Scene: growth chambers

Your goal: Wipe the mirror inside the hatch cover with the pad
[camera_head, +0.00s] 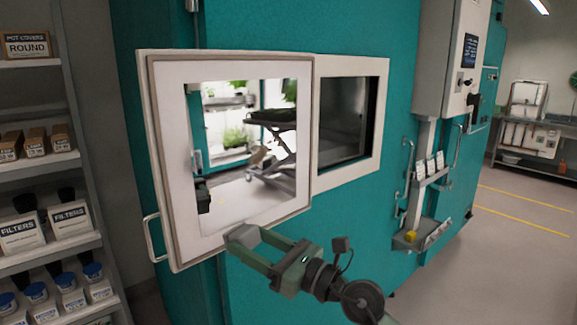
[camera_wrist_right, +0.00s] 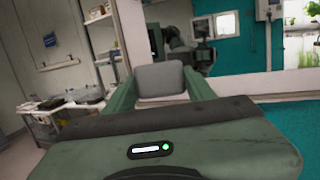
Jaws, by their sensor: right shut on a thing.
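The hatch cover (camera_head: 166,225) stands swung open on the teal chamber, its inner face turned towards me. A mirror (camera_head: 225,205) in a pale frame fills its middle and reflects plants and a cart. My right gripper (camera_head: 250,245) is shut on a grey pad (camera_head: 243,236) in front of the cover's lower right border. In the right wrist view the pad (camera_wrist_right: 161,79) sits between the fingers, with the mirror (camera_wrist_right: 236,50) behind it. I cannot tell whether the pad touches the cover. My left gripper is not in view.
The hatch opening (camera_head: 345,120) lies right of the cover. A cover handle (camera_head: 151,238) sticks out at left. Shelves with boxes and filters (camera_head: 20,235) stand at far left. A wall rack (camera_head: 420,225) and control box (camera_head: 450,60) are right. The floor at right is clear.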

